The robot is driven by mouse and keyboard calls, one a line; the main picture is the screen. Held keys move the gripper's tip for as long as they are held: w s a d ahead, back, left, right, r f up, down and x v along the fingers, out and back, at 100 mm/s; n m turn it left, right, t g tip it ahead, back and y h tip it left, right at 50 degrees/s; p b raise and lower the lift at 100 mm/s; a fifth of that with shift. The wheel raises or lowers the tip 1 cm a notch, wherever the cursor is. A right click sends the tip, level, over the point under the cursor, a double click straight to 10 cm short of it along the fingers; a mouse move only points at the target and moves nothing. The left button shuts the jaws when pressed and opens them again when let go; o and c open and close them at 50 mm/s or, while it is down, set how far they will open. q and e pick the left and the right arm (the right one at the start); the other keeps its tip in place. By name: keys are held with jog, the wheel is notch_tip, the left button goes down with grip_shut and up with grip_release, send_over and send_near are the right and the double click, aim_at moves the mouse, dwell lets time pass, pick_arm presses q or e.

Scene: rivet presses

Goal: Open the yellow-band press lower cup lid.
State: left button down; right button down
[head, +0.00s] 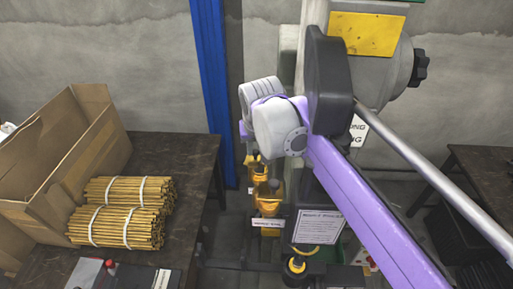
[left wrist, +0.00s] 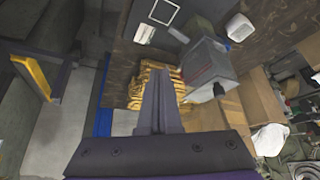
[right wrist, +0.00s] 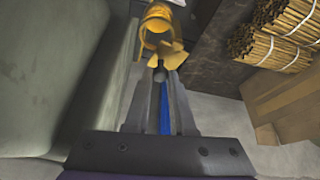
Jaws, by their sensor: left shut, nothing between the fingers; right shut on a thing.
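A yellow cup (right wrist: 158,22) shows at the top of the right wrist view, its round mouth partly visible. Yellow flap-like pieces (right wrist: 168,54), likely its lid, stand between it and my fingers. My right gripper (right wrist: 160,78) is shut on a small dark rounded knob at the flap's near side. How far the lid is open I cannot tell. In the head view, yellow cups (head: 268,197) sit one above another on the press, just below my right wrist, which hides part of the upper one. My left gripper (left wrist: 160,78) is shut and empty, away from the cups.
A dark table (head: 175,180) on the left holds bundles of yellow-brown sticks (head: 120,212) and an open cardboard box (head: 100,140). A blue post (head: 210,70) stands behind. A yellow plate (head: 367,33) is on the press top. A white sign (head: 317,227) stands near the lower cups.

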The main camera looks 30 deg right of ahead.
dwell(0.4)
jog(key=c, duration=0.8)
grip_release()
jog(key=shift+o, duration=0.2)
jog(key=shift+r, duration=0.1)
jog(key=v, duration=1)
jog(key=shift+r, duration=0.3)
